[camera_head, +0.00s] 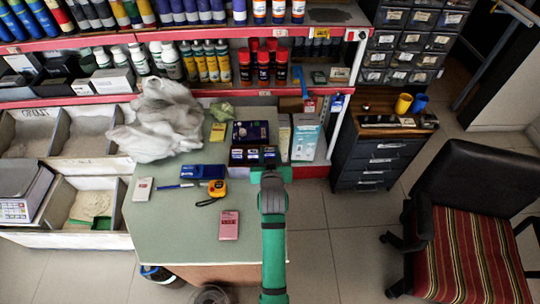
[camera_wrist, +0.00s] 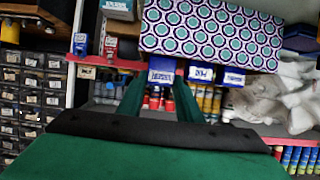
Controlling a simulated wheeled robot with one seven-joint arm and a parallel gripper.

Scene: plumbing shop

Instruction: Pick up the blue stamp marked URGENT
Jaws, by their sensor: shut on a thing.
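Blue stamps stand in a row near the back edge of the green-grey table (camera_head: 165,228). My gripper (camera_head: 270,165) is at the right end of this row. In the wrist view, my gripper (camera_wrist: 160,92) has its two green fingers on either side of a blue stamp (camera_wrist: 161,64) with a white label, and is shut on it. The label appears upside down and seems to read URGENT. Beside it are a blue stamp (camera_wrist: 200,72) that seems to read PAID and another (camera_wrist: 233,77) with an unreadable label. I cannot tell whether the held stamp is clear of the table.
Shelves of bottles rise behind; a striped chair (camera_head: 465,250) stands right.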

